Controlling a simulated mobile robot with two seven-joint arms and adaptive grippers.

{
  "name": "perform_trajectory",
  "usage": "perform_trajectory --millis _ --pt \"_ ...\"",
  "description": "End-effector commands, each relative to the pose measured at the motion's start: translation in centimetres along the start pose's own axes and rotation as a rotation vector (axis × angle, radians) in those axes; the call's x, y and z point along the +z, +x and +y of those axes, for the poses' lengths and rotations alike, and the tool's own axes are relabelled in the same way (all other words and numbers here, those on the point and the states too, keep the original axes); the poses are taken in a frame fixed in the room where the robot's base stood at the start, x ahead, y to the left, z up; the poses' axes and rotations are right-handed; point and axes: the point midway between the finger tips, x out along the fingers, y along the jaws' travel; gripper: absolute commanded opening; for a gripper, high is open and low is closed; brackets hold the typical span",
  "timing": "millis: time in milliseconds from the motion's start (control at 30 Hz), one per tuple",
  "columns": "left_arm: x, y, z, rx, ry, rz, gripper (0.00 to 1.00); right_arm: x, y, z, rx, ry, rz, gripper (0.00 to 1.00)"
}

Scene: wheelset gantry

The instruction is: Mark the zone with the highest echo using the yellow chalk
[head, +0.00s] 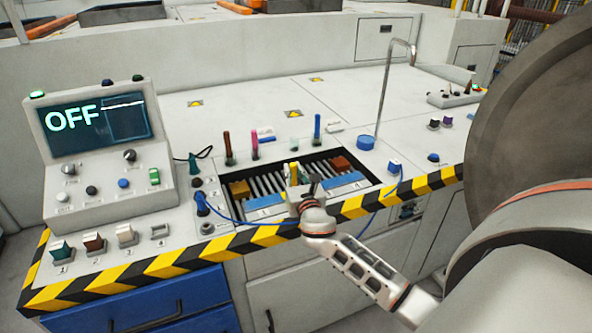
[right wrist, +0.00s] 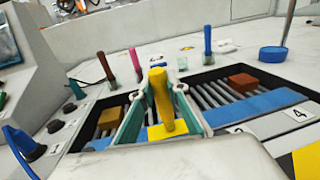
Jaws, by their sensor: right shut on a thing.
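The yellow chalk (right wrist: 162,100) stands between the teal fingers of my right gripper (right wrist: 160,92), which is shut on it just over the roller tray. In the head view the right gripper (head: 297,188) is at the tray's front edge, and the chalk (head: 294,171) shows only as a small yellow tip. A display (head: 97,127) at the left reads OFF, with a flat trace beside the word. A large dark wheel (head: 535,105) fills the right side. I cannot make out marked zones on it. My left gripper is out of view.
The roller tray (head: 322,158) holds an orange block (head: 240,188) and a red-brown block (head: 340,163). Brown (head: 228,146), pink (head: 254,144) and blue (head: 317,130) sticks stand behind it. A bent metal pole (head: 386,90) rises to the right. A blue cable (head: 240,222) hangs at the front.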

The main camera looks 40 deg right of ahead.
Motion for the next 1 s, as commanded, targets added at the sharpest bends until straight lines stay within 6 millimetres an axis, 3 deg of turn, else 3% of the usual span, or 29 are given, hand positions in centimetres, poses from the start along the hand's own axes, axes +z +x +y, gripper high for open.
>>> perform_trajectory --millis 1000 --pt "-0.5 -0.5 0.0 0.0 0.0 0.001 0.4 -0.2 -0.3 2.1 0.0 0.0 0.001 0.0"
